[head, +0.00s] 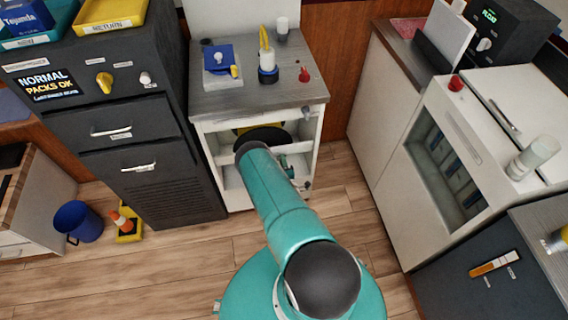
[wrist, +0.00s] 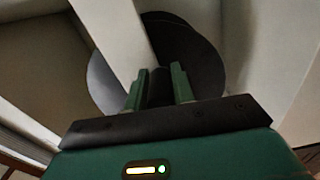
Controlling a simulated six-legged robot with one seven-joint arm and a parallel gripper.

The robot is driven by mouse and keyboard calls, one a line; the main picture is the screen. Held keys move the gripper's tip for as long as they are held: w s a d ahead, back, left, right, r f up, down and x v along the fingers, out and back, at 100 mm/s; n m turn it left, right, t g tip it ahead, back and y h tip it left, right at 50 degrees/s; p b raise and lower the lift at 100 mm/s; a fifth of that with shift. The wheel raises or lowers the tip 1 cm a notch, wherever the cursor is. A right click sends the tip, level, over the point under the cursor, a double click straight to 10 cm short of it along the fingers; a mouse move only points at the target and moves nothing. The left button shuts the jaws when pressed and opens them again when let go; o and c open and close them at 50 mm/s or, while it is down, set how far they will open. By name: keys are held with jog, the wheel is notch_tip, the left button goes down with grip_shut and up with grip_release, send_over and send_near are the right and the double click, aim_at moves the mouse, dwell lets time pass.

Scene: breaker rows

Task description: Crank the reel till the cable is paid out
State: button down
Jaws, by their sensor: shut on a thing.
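The reel shows in the wrist view as a large dark disc (wrist: 195,50) inside a pale cabinet. In the head view, part of its dark round face (head: 266,133) shows in the open front of the white cabinet, with some yellow around it. My gripper (wrist: 159,80) has its two green fingers shut on a dark upright crank handle (wrist: 160,88) in front of the disc. A pale bar crosses the disc to the left of the fingers. In the head view my own arm hides the gripper and the handle. I see no cable clearly.
The white cabinet (head: 222,180) surrounds the reel closely, with its walls on both sides. A dark cabinet (head: 160,185) stands to the left and a white unit (head: 405,195) to the right.

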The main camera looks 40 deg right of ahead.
jog(key=shift+w+r+n, duration=0.25)
jog(key=shift+r+n, duration=0.65)
jog(key=shift+n, duration=0.4)
jog(key=c, duration=1.4)
grip_release()
jog(key=shift+o, duration=0.7)
jog(key=shift+s+d, duration=0.1)
jog(key=shift+s, duration=0.05)
jog(key=shift+s, duration=0.1)
jog(key=shift+s, duration=0.15)
jog(key=v, duration=1.3)
jog(key=shift+s, duration=0.15)
jog(key=shift+f, duration=0.1)
